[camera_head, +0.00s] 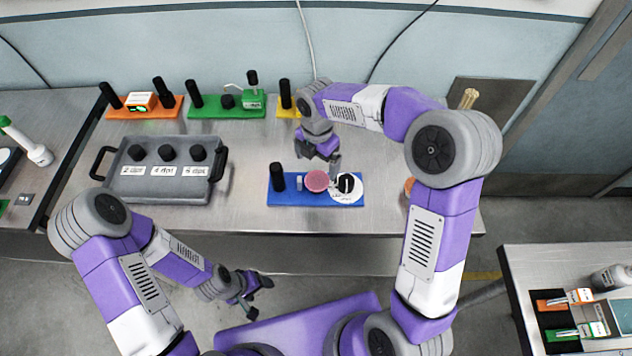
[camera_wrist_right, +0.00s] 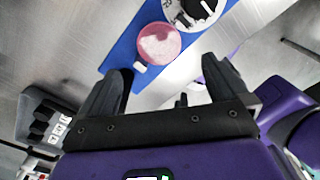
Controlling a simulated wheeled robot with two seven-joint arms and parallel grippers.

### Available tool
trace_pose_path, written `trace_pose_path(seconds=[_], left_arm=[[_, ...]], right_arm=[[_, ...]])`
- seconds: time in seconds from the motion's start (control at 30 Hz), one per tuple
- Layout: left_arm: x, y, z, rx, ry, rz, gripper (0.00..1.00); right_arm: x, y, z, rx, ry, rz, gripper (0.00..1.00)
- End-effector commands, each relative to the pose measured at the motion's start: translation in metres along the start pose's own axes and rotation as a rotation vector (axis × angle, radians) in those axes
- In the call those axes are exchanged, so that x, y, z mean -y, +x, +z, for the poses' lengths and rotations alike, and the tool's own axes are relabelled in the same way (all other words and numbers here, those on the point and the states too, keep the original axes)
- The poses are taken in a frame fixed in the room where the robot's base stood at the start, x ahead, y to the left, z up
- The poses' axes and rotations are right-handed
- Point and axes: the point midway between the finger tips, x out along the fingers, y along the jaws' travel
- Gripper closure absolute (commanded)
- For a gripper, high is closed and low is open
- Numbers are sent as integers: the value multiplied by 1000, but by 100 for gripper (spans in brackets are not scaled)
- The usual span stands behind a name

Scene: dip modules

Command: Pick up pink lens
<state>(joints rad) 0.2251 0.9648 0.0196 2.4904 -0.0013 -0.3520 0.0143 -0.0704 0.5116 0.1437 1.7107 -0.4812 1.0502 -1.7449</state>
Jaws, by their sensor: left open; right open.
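The pink lens (camera_head: 316,181) is a round disc on the blue base (camera_head: 290,196) on the metal table, between a black post and a white disc with a black knob (camera_head: 346,184). The lens also shows in the right wrist view (camera_wrist_right: 158,42), ahead of the fingers and apart from them. My right gripper (camera_head: 334,172) is open and empty, above the blue base close to the lens; its two fingers show in the wrist view (camera_wrist_right: 170,90). My left gripper (camera_head: 252,297) is open and empty in front of the table, away from the lens.
A grey case (camera_head: 160,190) with several black knobs stands at the left of the table. Orange (camera_head: 165,110), green (camera_head: 215,112) and yellow (camera_head: 286,112) modules line the back. The table between the grey case and the blue base is clear.

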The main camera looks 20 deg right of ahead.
Motion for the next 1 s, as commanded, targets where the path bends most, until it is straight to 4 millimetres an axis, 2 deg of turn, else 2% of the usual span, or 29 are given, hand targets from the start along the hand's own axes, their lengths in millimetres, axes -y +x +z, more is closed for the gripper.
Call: trace_pose_path(seconds=[0.27, 0.5, 0.63, 0.83, 0.87, 1.0], left_arm=[[2, 5, 0, 0, 0, 0, 33], [4, 11, 0, 0, 0, 0, 33], [4, 12, -1, 0, 0, 0, 33], [4, 12, 0, 0, 0, 0, 33], [4, 12, 0, 0, 0, 0, 33], [4, 12, 0, 0, 0, 0, 33]], right_arm=[[0, 31, 1, -1, 0, -2, 0], [-2, 66, 4, -2, 0, -3, 0], [-2, 74, 4, -1, 1, -1, 0], [-2, 74, 4, 0, 1, 0, 0], [-2, 74, 4, 0, 1, 0, 2], [-2, 74, 4, 0, 1, 0, 23]])
